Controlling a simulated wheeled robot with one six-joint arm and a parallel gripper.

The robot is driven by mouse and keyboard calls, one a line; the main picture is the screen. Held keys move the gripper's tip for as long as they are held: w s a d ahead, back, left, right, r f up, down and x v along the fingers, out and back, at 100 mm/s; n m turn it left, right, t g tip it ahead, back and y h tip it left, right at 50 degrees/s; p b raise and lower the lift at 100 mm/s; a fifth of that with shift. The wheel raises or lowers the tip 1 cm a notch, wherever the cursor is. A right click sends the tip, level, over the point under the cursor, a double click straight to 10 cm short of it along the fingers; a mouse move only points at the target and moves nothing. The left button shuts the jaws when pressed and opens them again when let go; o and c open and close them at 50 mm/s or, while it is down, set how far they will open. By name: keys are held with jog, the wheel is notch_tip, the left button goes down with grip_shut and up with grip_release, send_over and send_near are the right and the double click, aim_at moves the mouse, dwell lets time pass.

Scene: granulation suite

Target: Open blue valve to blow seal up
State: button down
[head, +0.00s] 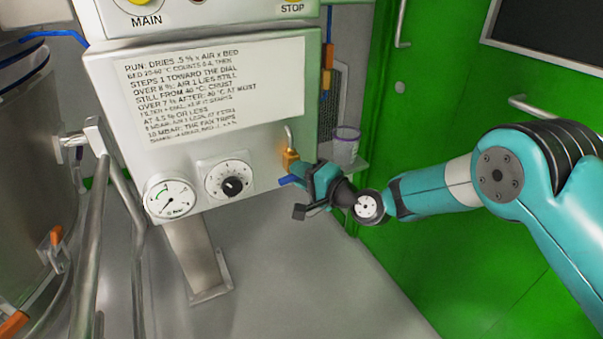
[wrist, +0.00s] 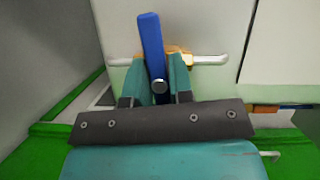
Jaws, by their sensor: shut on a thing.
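The blue valve lever (wrist: 150,40) sticks up between my fingers in the wrist view. It stands roughly square across the thin metal pipe, with the brass valve body (wrist: 180,54) behind it. In the head view the brass body (head: 290,158) sits at the control box's lower right edge, and the lever's blue end (head: 287,181) pokes out left of my fingers. My gripper (wrist: 158,72) is shut on the lever, one teal finger on each side. The head view shows my gripper (head: 305,176) at the valve; its fingers partly hide the lever.
The control box (head: 130,188) carries a pressure gauge (head: 171,198), a black dial (head: 232,186) and an instruction sheet (head: 185,85). A clear cup (head: 345,146) stands on a small shelf behind my gripper. A green door (head: 440,90) is right. Metal rails and a vessel (head: 30,150) are left.

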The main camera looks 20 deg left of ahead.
jog(key=n+h, duration=0.1)
jog(key=n, duration=0.2)
jog(key=shift+n+h+p, duration=0.3)
jog(key=shift+h+p, duration=0.05)
jog(key=shift+h, duration=0.05)
jog(key=n+h, duration=0.1)
jog(key=n, duration=0.1)
jog(key=shift+n+t, duration=0.4)
jog(key=n+t+h, duration=0.1)
jog(key=n+h, duration=0.1)
jog(key=n, duration=0.1)
jog(key=shift+n+t+h, duration=0.7)
jog(key=shift+n+t, duration=0.1)
jog(key=shift+n, duration=0.5)
jog(key=c, duration=1)
grip_release()
jog(key=shift+c, duration=0.2)
jog(key=v, duration=1.7)
jog(key=shift+s+r+p, duration=0.2)
jog(key=shift+p, duration=0.2)
